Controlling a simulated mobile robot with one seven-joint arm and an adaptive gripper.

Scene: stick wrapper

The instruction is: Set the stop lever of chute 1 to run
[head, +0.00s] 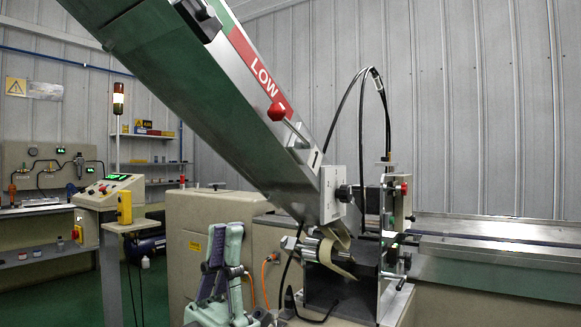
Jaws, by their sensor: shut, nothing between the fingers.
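The chute (225,120) slopes down from the upper left to the middle, with a small "1" on its side near the lower end. The stop lever (292,127) is a thin metal rod on the chute's side. Its red knob (277,112) points up and left along the chute, away from the rod's lower end near the "1". I cannot read run or stop marks beside it.
A white plate (336,195), a roller (310,247) and a metal frame (391,245) are at the chute's lower end. Black cables (361,125) arch above. A beige cabinet (205,218) stands behind my arm. A conveyor (490,235) runs right. A control panel (108,187) stands left.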

